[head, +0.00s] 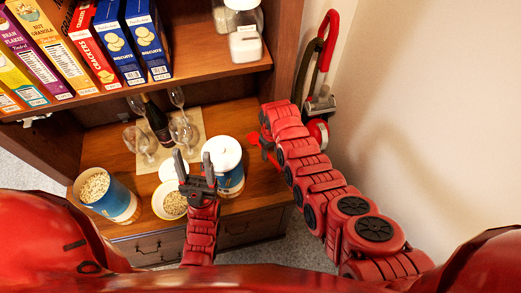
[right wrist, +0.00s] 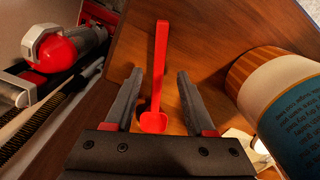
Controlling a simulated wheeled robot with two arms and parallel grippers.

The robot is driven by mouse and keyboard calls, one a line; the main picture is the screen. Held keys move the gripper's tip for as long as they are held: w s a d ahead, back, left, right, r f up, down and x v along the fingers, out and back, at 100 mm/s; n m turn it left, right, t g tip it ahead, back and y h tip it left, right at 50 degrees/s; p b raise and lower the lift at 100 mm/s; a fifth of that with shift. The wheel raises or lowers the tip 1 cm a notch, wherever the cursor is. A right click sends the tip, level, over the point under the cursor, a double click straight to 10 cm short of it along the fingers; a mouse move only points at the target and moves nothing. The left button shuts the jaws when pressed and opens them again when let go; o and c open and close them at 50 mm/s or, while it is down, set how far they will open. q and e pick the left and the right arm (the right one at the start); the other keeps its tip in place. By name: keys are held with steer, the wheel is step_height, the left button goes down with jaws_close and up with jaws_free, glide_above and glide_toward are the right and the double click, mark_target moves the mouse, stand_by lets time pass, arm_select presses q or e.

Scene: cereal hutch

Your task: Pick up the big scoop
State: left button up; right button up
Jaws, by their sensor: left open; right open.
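The red scoop (right wrist: 160,60) lies on the wooden counter, its handle running away from the right wrist camera and its bowl (right wrist: 153,122) nearest it. My right gripper (right wrist: 159,74) is open above it. Its fingers are on either side of the scoop, with no contact visible.
An open canister of cereal (head: 123,204) and a bowl of cereal (head: 174,204) stand left of my left gripper. Glasses and a dark bottle (head: 157,120) stand behind. Cereal boxes (head: 148,45) fill the shelf above. A red-and-grey appliance (head: 320,100) stands by the right wall.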

mark_target(271, 158)
steer(key=f+b, duration=0.2)
steer(key=f, duration=0.1)
steer(key=f+b, duration=0.1)
steer(key=f, duration=0.1)
steer(key=shift+s+d+f, duration=0.1)
steer(key=shift+d+f, duration=0.05)
steer(key=shift+d, duration=0.1)
steer(key=shift+c, duration=0.2)
jaws_close()
stand_by(0.9)
